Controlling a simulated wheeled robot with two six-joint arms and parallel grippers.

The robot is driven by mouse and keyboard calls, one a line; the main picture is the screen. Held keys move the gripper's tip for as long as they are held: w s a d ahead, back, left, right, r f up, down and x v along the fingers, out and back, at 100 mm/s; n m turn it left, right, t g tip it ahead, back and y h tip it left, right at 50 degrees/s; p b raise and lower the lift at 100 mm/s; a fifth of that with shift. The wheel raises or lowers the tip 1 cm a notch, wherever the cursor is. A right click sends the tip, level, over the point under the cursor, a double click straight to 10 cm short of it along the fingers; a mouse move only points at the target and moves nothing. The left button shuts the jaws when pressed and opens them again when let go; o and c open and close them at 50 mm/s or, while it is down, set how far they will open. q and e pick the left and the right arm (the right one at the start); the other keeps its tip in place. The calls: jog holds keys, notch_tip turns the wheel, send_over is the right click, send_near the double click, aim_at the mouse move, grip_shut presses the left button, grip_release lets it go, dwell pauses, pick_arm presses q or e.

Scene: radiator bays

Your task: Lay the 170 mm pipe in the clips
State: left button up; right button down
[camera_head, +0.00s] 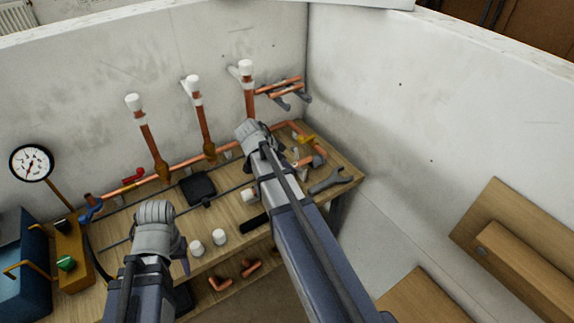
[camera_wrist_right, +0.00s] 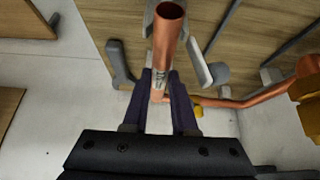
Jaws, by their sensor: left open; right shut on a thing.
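A copper pipe (camera_wrist_right: 167,40) is held by my right gripper (camera_wrist_right: 162,80), whose two dark fingers are shut on it. Its open end faces the camera in the right wrist view. Pale grey pieces that look like clips (camera_wrist_right: 194,62) lie close behind the pipe; I cannot tell whether it touches them. In the head view my right gripper (camera_head: 258,138) is over the back right of the bench and its fingertips are hidden. My left gripper (camera_head: 156,232) is open over the bench front, with no held object visible.
The bench (camera_head: 225,245) carries white caps (camera_head: 219,237), a grey wrench (camera_head: 331,180) and a black block (camera_head: 199,187). A fixed copper run (camera_head: 185,163) with three risers stands along the back wall. A gauge (camera_head: 32,163) and blue toolbox (camera_head: 25,260) are at left. White walls close the back and right.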

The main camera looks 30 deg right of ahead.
jog(key=shift+f, duration=0.25)
jog(key=shift+f+b, duration=1.05)
jog(key=shift+b, duration=0.2)
jog(key=c, duration=0.6)
grip_release()
jog(key=shift+r, duration=0.15)
